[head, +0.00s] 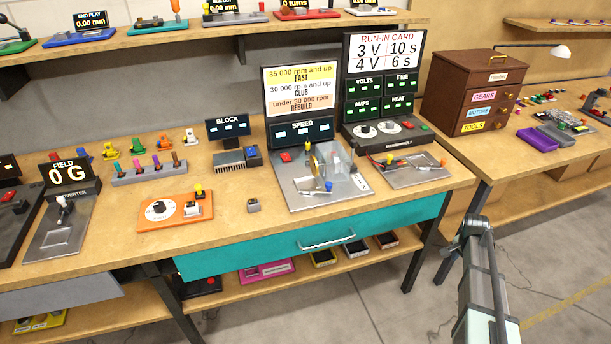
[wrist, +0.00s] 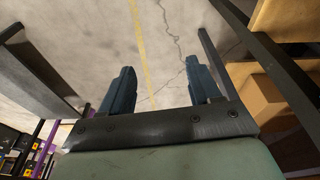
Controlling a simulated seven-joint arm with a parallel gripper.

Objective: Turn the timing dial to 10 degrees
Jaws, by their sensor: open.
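An orange board (head: 178,212) lies flat on the bench at the left of centre. A round dial (head: 159,210) with a dark knob on a white face sits on its left part. A small white block with a yellow top (head: 197,203) stands on its right part. I cannot read any degree marks, so the dial's setting is unclear. My gripper (wrist: 162,78) shows in the wrist view with its two dark fingers apart and nothing between them. It points over the grey floor. In the head view my arm is at the lower right, far from the orange board.
A small metal block (head: 254,205) lies right of the board. A rack of coloured pieces (head: 149,172) and the BLOCK display (head: 228,128) stand behind. The SPEED station (head: 322,190) is further right. A teal drawer (head: 260,255) is under the bench edge.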

